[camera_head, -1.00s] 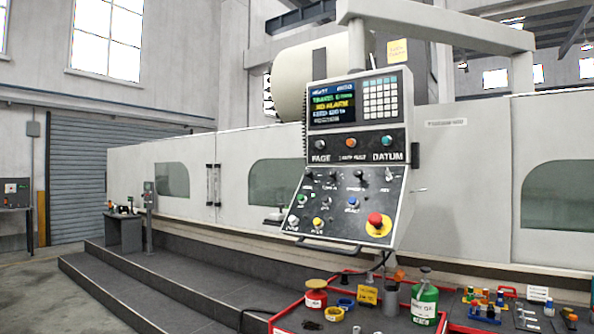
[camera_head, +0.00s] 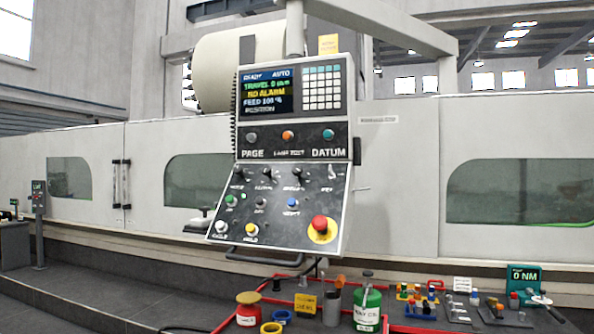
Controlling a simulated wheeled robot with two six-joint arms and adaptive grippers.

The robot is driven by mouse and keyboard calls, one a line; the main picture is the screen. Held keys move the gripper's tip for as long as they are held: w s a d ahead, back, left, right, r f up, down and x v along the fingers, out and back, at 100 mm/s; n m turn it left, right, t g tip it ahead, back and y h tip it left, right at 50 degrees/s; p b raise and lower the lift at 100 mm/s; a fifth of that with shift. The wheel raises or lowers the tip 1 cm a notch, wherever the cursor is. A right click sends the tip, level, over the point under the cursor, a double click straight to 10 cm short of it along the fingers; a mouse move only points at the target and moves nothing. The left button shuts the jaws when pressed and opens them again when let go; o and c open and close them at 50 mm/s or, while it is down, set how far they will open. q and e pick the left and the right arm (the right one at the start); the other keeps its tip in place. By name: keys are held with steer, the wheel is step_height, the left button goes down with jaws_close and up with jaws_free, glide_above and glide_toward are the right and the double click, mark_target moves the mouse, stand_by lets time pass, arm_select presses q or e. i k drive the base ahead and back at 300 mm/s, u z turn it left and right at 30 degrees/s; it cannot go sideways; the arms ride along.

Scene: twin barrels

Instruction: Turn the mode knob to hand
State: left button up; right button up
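The control panel (camera_head: 292,155) hangs from an overhead arm near the middle of the view. Its screen (camera_head: 268,91) reads READY, AUTO, TRAVEL 0, NO ALARM and FEED 100 %. The mode knob (camera_head: 239,172) is a small dark knob at the left end of the upper row on the sloped lower face. The label under it seems to read MODE; its pointer and position marks are too small to read. Other dark knobs (camera_head: 297,174) sit to its right. Neither of my grippers is in view, and nothing covers the panel.
A red emergency button (camera_head: 319,224) is at the panel's lower right, with a handle bar (camera_head: 262,257) below. Dark steps (camera_head: 100,290) are at left.

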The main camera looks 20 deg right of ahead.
mark_target(238, 170)
steer(key=u, duration=0.4)
steer(key=k, duration=0.6)
steer(key=u, duration=0.45)
steer(key=i, duration=1.6)
steer(key=z, duration=0.85)
